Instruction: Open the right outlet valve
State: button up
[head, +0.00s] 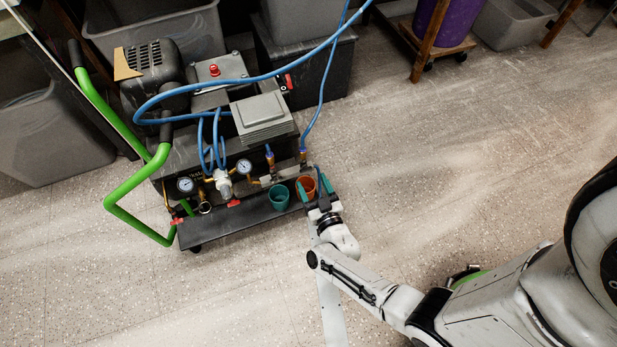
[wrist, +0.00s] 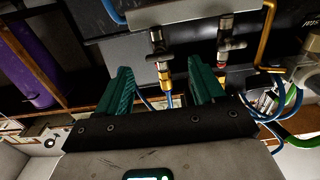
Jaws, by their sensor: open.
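The right outlet valve (head: 303,158) is small in the head view, just beyond my gripper (head: 313,187). In the wrist view, which looks turned over, I take the valve at the left (wrist: 159,45) as this one, with a brass fitting (wrist: 166,74) below it. The left outlet valve (head: 270,160) shows at the right there (wrist: 226,42). My gripper is open, its green fingers either side of the brass fitting, not visibly touching it. The handle position is unclear.
Two gauges and a regulator (head: 223,184) stand to the left. Floor at the right is clear.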

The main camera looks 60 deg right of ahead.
aim_at(307, 171)
jog(key=shift+b+x, duration=0.3)
jog(key=shift+x, duration=1.45)
jog(key=shift+c, duration=0.4)
jog(key=c, duration=1)
